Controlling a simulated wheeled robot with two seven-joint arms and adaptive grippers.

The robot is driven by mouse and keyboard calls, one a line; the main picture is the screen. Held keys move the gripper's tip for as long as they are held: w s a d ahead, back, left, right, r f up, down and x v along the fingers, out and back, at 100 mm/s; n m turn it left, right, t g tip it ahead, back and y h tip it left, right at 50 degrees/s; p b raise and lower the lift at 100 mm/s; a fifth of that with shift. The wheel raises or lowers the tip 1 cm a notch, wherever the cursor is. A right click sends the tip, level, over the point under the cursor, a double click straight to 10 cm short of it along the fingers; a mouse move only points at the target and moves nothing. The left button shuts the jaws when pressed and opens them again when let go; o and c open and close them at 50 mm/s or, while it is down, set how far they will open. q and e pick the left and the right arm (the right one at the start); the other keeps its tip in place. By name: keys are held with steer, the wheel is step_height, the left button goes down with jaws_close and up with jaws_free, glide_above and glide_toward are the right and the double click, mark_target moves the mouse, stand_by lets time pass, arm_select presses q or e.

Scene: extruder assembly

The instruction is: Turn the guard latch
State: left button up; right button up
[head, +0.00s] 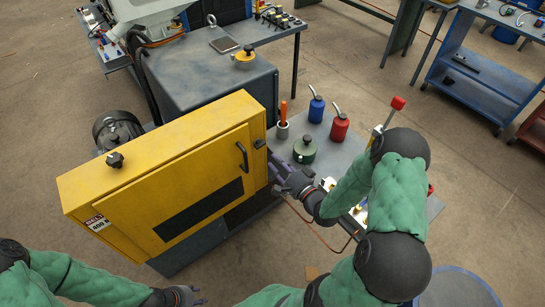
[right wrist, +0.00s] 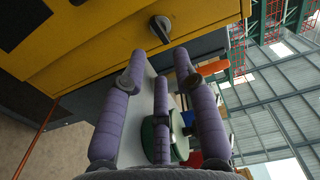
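The yellow guard (head: 160,175) is a box-like cover with a dark window slot and a black handle (head: 242,157). The guard latch (head: 259,144) is a small dark piece at the guard's right edge. In the right wrist view the latch (right wrist: 160,28) is a grey-black knob on the yellow face, just beyond the fingertips and apart from them. My right gripper (head: 274,168) is beside the guard's right edge, below the latch; its purple fingers (right wrist: 160,60) are spread and empty. My left gripper (head: 196,296) is low at the bottom edge, away from the guard; its finger opening is unclear.
To the right of the guard, a grey table holds a green pot (head: 305,150), an orange-handled tool in a cup (head: 283,122), a blue oil can (head: 316,108) and a red oil can (head: 340,126). A red-knobbed lever (head: 397,103) stands near my right arm.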

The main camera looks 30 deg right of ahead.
mark_target(262, 145)
steer(key=w, duration=0.7)
steer(key=shift+w+a+b, duration=0.3)
steer(key=shift+b, duration=0.15)
steer(key=shift+w+r, duration=0.1)
steer(key=shift+w, duration=0.05)
jaws_close()
steer(key=shift+r, duration=0.1)
